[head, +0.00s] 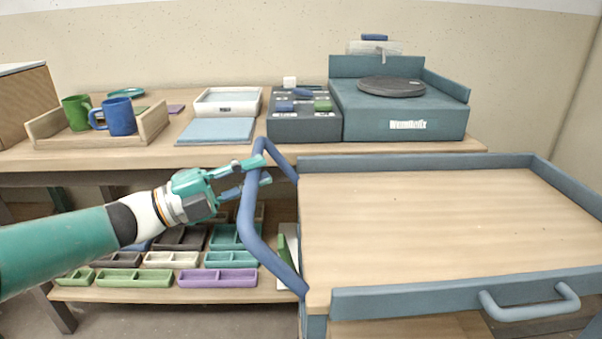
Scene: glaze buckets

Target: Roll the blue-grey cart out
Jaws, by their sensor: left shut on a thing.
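The blue-grey cart (440,215) stands at the right, with a bare wooden top inside a blue-grey rim. A blue push handle (252,212) bends out from its left end. A smaller blue-grey handle (530,303) sits on its front side. My left gripper (262,172) reaches in from the left and is shut on the push handle near its upper bend, one finger above the other. My right gripper is not in view.
Behind the cart is a wooden table with a wooden tray (150,124) holding mugs, a grey control box (304,122) and a pottery wheel (400,108). Below, a shelf holds several coloured trays (218,278) close to the handle. Some floor shows at the lower left.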

